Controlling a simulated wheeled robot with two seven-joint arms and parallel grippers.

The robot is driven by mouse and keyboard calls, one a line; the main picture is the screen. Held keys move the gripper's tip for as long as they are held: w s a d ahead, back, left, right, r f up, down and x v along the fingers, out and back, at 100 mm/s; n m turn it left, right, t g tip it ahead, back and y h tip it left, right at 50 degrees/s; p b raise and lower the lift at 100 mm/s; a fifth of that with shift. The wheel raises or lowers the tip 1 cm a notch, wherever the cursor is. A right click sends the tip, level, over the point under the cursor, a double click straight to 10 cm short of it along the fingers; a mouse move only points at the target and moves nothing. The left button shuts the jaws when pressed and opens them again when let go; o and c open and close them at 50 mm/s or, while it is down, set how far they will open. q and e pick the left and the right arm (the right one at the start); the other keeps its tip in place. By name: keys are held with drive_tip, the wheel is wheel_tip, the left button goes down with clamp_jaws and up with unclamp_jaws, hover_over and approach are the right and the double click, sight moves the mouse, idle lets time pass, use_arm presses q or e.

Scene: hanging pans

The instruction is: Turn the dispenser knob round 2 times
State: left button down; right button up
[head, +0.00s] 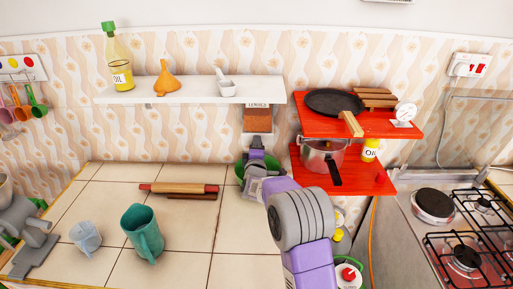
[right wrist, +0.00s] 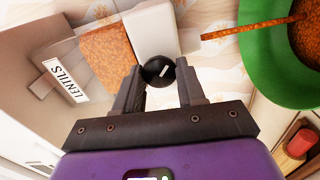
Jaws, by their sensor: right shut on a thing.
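The lentil dispenser (head: 257,119) hangs on the wall under the white shelf, with a clear front full of orange-brown lentils and a LENTILS label (right wrist: 64,82). Its round black knob (right wrist: 158,71), with a white mark, sits between the fingertips of my right gripper (right wrist: 157,84), which is shut on it. In the head view my right gripper (head: 257,150) is just below the dispenser and hides the knob. In the right wrist view a thin stream of lentils (right wrist: 245,28) runs from the spout into a green bowl (right wrist: 257,75) that holds lentils. My left gripper is not in view.
The white shelf (head: 190,97) above holds an oil bottle (head: 121,75) and a funnel (head: 166,84). Red shelves (head: 345,180) with pans stand close on the right. A rolling pin (head: 180,189) and a teal jug (head: 146,238) are on the tiled counter.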

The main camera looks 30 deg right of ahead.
drive_tip(key=m+b, duration=0.8)
drive_tip(key=m, duration=1.3)
drive_tip(key=shift+s+d, duration=0.1)
drive_tip(key=shift+d, duration=0.05)
drive_tip(key=shift+m, duration=0.3)
drive_tip(key=o, duration=1.1)
drive_tip(key=shift+c, duration=0.2)
drive_tip(key=shift+r, duration=0.1)
drive_tip(key=v, duration=0.7)
drive_tip(key=shift+s+a, duration=0.2)
drive_tip(key=shift+a, duration=0.05)
